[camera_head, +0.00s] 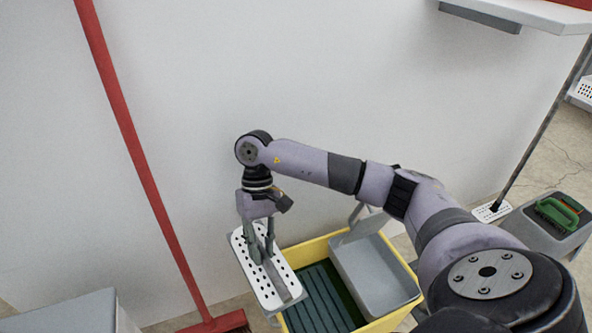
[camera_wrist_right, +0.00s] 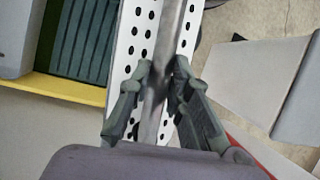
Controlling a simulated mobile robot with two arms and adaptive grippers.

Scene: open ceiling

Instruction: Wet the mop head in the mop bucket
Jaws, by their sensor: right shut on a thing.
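The mop head (camera_head: 250,263) is a white plate with rows of holes and a grey bar along its middle. My right gripper (camera_head: 260,240) is shut on the grey bar, and the wrist view shows its fingers (camera_wrist_right: 160,82) on both sides of it. The plate is tilted and overlaps the left edge of the mop bucket (camera_head: 304,250) in the head view. The bucket is yellow, with a dark green ribbed part (camera_head: 318,300) and a grey tray (camera_head: 372,270) inside. Its yellow rim also shows in the wrist view (camera_wrist_right: 65,88). My left gripper is not in view.
A red-handled broom (camera_head: 140,165) leans on the left, near a grey box (camera_head: 70,312). The white wall (camera_head: 330,90) is close behind. On the right are another white perforated plate on a pole (camera_head: 488,212) and a green brush (camera_head: 557,213) on a grey surface.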

